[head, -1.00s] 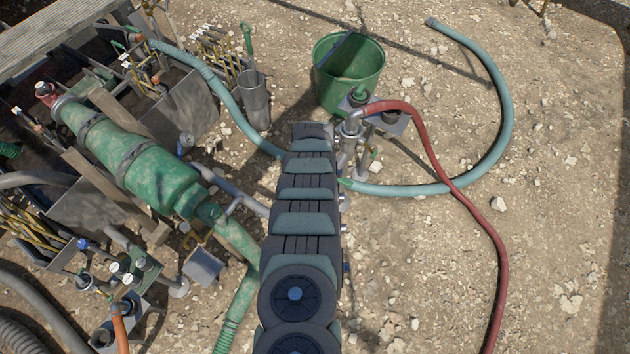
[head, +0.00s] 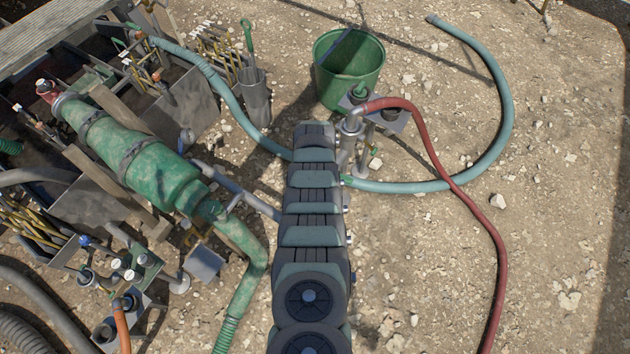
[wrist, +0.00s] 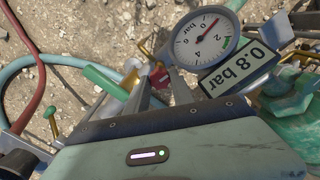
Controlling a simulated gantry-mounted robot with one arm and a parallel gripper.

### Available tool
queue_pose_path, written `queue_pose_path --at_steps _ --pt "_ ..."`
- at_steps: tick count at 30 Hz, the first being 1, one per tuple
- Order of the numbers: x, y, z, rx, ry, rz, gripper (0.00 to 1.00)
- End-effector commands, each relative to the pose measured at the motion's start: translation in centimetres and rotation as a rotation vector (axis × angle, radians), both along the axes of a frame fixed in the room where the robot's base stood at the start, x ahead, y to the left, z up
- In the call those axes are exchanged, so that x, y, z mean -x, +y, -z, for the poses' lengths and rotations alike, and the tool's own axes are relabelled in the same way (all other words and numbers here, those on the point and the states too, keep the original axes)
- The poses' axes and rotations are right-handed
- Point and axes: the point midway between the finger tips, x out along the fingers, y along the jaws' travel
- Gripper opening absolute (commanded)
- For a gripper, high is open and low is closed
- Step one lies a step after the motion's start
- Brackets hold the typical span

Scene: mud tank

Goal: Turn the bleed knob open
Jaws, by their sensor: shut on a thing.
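In the wrist view, a small red knob (wrist: 158,76) with a pale mark shows between the fingertips of my gripper (wrist: 160,82). The two grey fingers are shut on it, one on either side. I take it for the bleed knob; its stem and mounting are mostly hidden by the fingers. A round white gauge (wrist: 199,46) marked bar, with a red needle, stands just above and right of the knob. A plate (wrist: 240,68) reading 0.8 bar is beside it. In the head view my arm covers the gripper and knob.
A green handle (wrist: 105,82) lies close left of the fingers. A blue-green hose (head: 400,187) and a red hose (head: 450,185) run across the gravel. A green bucket (head: 335,92) stands beyond the arm; a green cylinder (head: 150,170) lies left. Open gravel lies at right.

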Motion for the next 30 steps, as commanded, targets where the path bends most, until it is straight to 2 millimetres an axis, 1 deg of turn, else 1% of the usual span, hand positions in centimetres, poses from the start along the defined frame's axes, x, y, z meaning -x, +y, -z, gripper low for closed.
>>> queue_pose_path --at_steps 30 --pt "-0.02 0.00 -0.01 0.000 -0.001 -0.099 0.00"
